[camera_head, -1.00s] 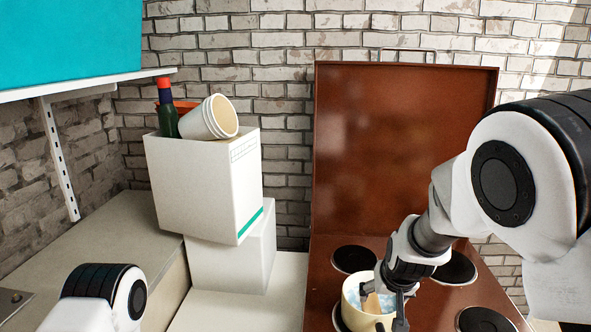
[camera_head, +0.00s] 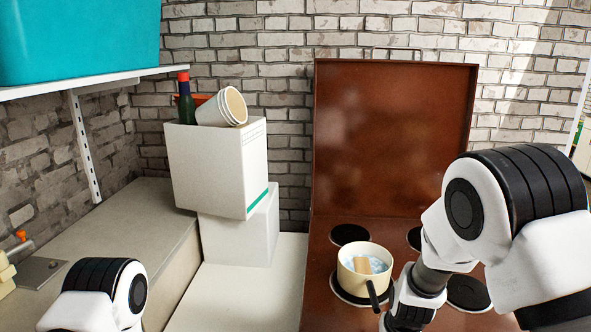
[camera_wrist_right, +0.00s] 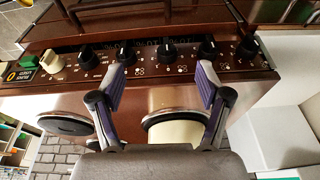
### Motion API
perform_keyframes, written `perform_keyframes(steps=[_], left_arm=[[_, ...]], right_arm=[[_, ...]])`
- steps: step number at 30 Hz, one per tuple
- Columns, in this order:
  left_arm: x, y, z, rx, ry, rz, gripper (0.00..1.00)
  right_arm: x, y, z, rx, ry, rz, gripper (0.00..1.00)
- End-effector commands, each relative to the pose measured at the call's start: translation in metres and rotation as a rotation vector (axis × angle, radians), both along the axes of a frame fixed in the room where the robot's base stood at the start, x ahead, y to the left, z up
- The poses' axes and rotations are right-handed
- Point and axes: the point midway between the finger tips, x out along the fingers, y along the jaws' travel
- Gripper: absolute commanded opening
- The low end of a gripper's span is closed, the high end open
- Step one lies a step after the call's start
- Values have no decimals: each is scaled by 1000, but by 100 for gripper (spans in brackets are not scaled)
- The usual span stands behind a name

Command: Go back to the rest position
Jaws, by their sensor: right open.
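My right arm comes in from the right in the head view, with the right gripper low at the bottom edge, partly cut off. In the right wrist view, the right gripper (camera_wrist_right: 160,85) is open, its two fingers apart with nothing between the tips. A cream pot (camera_head: 350,281) stands on a burner of the brown stove (camera_head: 325,318), its dark handle pointing toward me. The right gripper is apart from the pot, to its lower right. Only a link of my left arm shows at the lower left of the head view; the left gripper is out of view.
The stove's raised lid (camera_head: 395,140) stands behind the burners. Stacked white boxes (camera_head: 222,165) hold a bottle (camera_head: 186,100) and paper cups (camera_head: 228,108) on top. A shelf (camera_head: 110,83) with a teal bin (camera_head: 80,40) overhangs the left. Stove knobs (camera_wrist_right: 168,52) line the front.

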Motion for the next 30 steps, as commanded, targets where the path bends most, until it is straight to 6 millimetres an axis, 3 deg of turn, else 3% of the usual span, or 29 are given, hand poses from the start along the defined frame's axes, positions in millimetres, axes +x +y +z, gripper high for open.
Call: perform_keyframes(steps=[5, 8, 12, 15, 16, 17, 22, 30], left_arm=[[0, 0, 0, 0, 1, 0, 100], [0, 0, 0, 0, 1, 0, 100], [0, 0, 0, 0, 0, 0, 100], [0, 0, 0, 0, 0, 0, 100], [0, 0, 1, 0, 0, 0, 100], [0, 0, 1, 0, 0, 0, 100], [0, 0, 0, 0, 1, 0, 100], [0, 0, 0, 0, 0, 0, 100]], right_arm=[[-64, -15, -71, -3, 164, -9, 77], [-123, -28, -118, -12, 276, -11, 77], [-232, -48, -173, -27, 422, 8, 77], [-309, -56, -188, -21, 473, 37, 77], [-326, -57, -187, -15, 464, 50, 77], [-331, -56, -184, -9, 435, 62, 77], [-309, -50, -176, 9, 261, 94, 77], [-304, -50, -176, 7, 242, 85, 77]])
